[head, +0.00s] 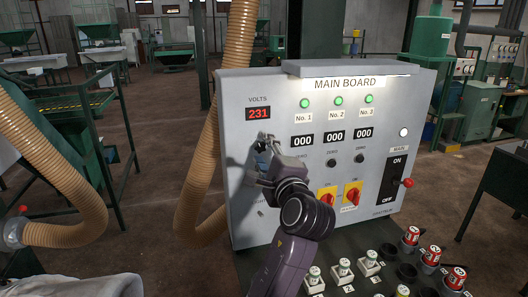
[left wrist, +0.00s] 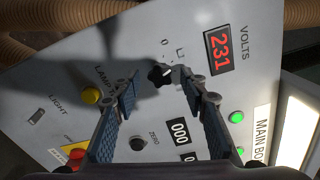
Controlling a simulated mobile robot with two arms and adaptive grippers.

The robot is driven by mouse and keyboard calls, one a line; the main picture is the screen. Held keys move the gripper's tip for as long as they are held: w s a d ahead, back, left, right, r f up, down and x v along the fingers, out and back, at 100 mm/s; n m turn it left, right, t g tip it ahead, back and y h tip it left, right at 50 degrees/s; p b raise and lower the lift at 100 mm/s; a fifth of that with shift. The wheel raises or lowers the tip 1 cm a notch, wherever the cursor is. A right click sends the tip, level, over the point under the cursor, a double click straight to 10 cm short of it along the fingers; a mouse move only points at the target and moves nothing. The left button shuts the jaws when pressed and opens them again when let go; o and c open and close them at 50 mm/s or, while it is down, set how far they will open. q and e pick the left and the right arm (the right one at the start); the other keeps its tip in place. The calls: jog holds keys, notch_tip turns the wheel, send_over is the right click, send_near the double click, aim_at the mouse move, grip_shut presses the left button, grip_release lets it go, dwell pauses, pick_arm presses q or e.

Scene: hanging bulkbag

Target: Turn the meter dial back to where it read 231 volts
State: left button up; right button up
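The red volts display (head: 258,113) on the grey main board reads 231, and it also shows in the left wrist view (left wrist: 219,53). The black meter dial (left wrist: 159,76) sits on the panel near the display, with scale marks beside it. In the head view the dial is mostly hidden by my left gripper (head: 266,143), which is up at the panel just below the display. In the left wrist view my left gripper (left wrist: 160,82) is open, its fingers apart on either side of the dial. I cannot tell whether either finger touches it. My right gripper is not in view.
The board also carries round black zero knobs (head: 331,162), red-and-yellow rotary switches (head: 352,195) and a main ON/OFF lever (head: 396,180). Several red-topped items (head: 411,236) stand on the bench in front. A ribbed hose (head: 200,165) hangs beside the board's left edge.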

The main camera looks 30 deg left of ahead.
pick_arm(q)
jog(key=v, duration=0.7)
jog(key=shift+d, duration=0.15)
jog(key=shift+s, duration=0.15)
